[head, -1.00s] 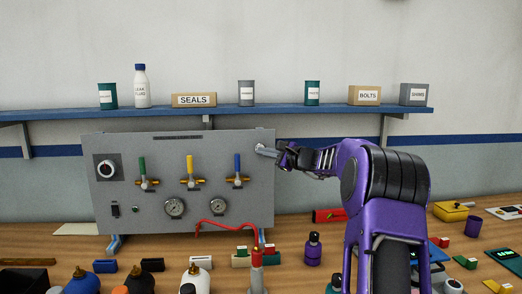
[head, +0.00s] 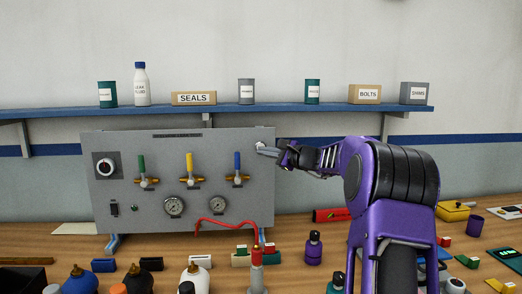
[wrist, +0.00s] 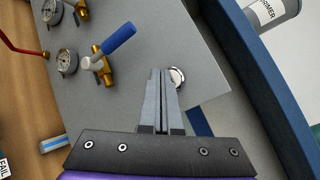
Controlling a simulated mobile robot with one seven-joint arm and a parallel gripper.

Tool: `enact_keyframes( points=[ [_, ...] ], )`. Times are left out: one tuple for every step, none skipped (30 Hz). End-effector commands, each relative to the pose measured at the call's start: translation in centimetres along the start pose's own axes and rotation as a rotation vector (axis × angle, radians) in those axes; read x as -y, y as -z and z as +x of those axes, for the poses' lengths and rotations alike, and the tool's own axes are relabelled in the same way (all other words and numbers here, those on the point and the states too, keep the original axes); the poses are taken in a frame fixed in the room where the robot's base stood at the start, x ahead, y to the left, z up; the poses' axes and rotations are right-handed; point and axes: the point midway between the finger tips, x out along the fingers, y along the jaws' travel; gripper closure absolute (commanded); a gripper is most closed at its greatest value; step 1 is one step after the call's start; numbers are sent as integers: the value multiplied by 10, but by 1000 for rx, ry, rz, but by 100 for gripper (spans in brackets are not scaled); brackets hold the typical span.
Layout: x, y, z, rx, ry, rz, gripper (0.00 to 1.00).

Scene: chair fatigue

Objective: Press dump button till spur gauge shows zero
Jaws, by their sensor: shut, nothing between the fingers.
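A grey upright panel (head: 110,218) stands on the bench. A round pale metal button (wrist: 177,77) sits near its upper right corner and is partly hidden by a finger in the wrist view. My gripper (head: 264,150) is shut and empty, its fingertips at that corner; in the wrist view the fingertips (wrist: 161,72) overlap the button's edge. I cannot tell whether they touch it or whether it is pushed in. Two round gauges, a left one (head: 173,206) and a right one (head: 218,205), sit low on the panel. Their labels and needle readings are too small to read.
Green (head: 141,165), yellow (head: 190,163) and blue (head: 237,163) valve handles line the panel. A red hose (head: 215,222) curves below the gauges. A blue shelf (head: 280,108) with cans and boxes runs above. Bottles and small blocks crowd the bench.

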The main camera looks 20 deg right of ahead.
Motion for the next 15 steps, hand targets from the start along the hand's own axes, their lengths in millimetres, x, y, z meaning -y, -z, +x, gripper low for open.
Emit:
enact_keyframes(
  points=[
    [0,0,0,0,0,0,100],
    [-1,0,-1,0,0,-1,100],
    [-2,0,-2,0,1,-1,100],
    [-4,-1,-4,0,1,-2,100],
    [-6,-1,-6,0,1,-2,100],
    [-8,-2,-10,0,1,-2,100],
    [-9,-4,-12,0,1,-3,100],
    [-11,-5,-15,0,1,-3,100],
    [-13,-7,-18,0,1,-3,100],
    [-14,-8,-20,0,1,-3,100],
    [-15,-9,-22,0,1,-2,100],
    [-16,-12,-26,0,1,-2,100],
    [-18,-13,-28,0,1,-2,100],
    [-19,-14,-30,0,1,-2,100],
    [-20,-16,-33,-1,1,-2,100]
  ],
)
